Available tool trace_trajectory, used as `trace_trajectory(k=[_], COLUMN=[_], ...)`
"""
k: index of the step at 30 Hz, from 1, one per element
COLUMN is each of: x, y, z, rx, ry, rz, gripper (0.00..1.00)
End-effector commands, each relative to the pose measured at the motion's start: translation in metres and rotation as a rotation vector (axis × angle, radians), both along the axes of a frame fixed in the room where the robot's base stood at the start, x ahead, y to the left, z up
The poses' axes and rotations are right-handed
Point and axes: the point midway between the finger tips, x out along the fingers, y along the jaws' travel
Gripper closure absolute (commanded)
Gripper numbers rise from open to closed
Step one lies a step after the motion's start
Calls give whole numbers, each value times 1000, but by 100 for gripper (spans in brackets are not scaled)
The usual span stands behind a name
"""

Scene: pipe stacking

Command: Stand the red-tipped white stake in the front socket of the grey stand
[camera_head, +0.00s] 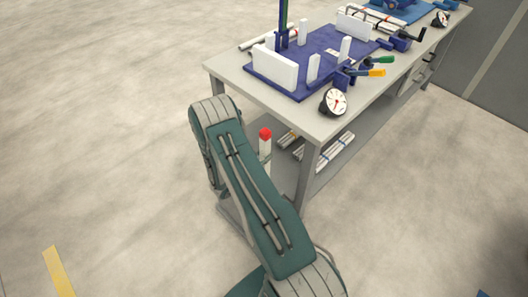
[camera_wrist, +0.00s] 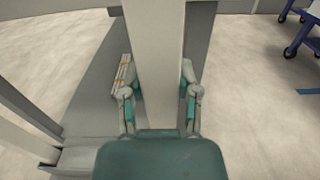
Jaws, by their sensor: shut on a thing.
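The white stake (camera_wrist: 155,50) stands upright between the fingers of my gripper (camera_wrist: 160,95) in the wrist view, with one finger closed on each side of it. In the head view its red tip (camera_head: 265,134) and a short white length of the stake (camera_head: 265,148) show just beside my green arm, in front of the table. My gripper and the lower stake are hidden behind the arm there. I cannot clearly make out the grey stand or its front socket in either view.
A grey workbench (camera_head: 230,78) stands close behind the stake, with a blue fixture plate (camera_head: 325,65) and a round dial gauge (camera_head: 333,102) on it. White pipes (camera_head: 335,150) lie on its lower shelf. Open floor (camera_head: 100,130) lies to the left.

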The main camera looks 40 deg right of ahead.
Motion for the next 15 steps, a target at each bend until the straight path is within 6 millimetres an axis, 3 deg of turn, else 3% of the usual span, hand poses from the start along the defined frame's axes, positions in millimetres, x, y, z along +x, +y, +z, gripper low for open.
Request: trace_trajectory(k=[15], x=[0], y=[0], z=[-31], rx=[-1], ry=[1], rz=[1], gripper=[100])
